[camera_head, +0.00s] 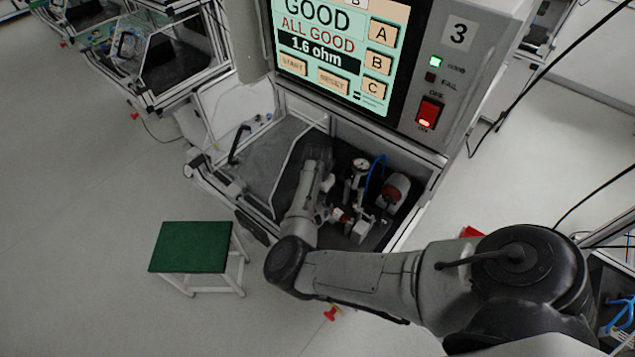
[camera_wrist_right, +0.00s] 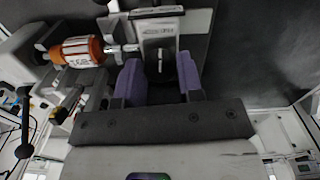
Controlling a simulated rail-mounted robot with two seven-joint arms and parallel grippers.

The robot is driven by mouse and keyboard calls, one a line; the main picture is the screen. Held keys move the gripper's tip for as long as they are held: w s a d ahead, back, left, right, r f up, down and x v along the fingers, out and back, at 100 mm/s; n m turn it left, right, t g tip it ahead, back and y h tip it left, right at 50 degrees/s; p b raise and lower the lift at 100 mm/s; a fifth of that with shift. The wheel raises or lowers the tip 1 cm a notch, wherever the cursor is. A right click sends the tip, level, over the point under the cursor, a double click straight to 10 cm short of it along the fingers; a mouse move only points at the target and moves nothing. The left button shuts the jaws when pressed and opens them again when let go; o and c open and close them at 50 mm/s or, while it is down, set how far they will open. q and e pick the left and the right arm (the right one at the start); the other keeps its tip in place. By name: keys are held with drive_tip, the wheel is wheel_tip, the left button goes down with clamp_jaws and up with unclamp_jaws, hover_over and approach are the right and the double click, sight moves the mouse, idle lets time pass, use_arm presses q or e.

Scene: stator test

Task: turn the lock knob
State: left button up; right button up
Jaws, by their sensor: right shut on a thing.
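In the right wrist view, my right gripper (camera_wrist_right: 159,80) has its two purple fingers around a grey lock knob (camera_wrist_right: 159,60) with a pale slot down its middle. It is shut on the knob. The knob's lower part is hidden by the gripper body. An orange and white stator (camera_wrist_right: 76,51) lies on its side to the left of the knob, in line with a metal shaft. In the head view, my right arm reaches into the test station's dark bay (camera_head: 288,187), and its fingertips are too small to make out. My left gripper is not in view.
Above the bay, the tester screen (camera_head: 335,50) reads "ALL GOOD" and 1.6 ohm, with a green lamp (camera_head: 436,62) lit. A gauge (camera_head: 361,165) and a red and grey part (camera_head: 396,190) stand right of my forearm. A green-topped stool (camera_head: 191,246) stands on the floor at left.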

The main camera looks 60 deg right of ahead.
drive_tip(key=n+p, duration=0.3)
drive_tip(key=p, duration=0.1)
drive_tip(key=n+p, duration=0.2)
drive_tip(key=shift+s+r+n, duration=0.1)
drive_tip(key=shift+r+n, duration=0.2)
drive_tip(key=n+p, duration=0.3)
drive_tip(key=shift+f, duration=0.15)
drive_tip(key=shift+n+p, duration=0.5)
drive_tip(key=shift+p, duration=0.05)
drive_tip(key=shift+f, duration=0.1)
drive_tip(key=o, duration=0.8)
drive_tip(key=shift+c, duration=0.2)
drive_tip(key=shift+o, duration=0.8)
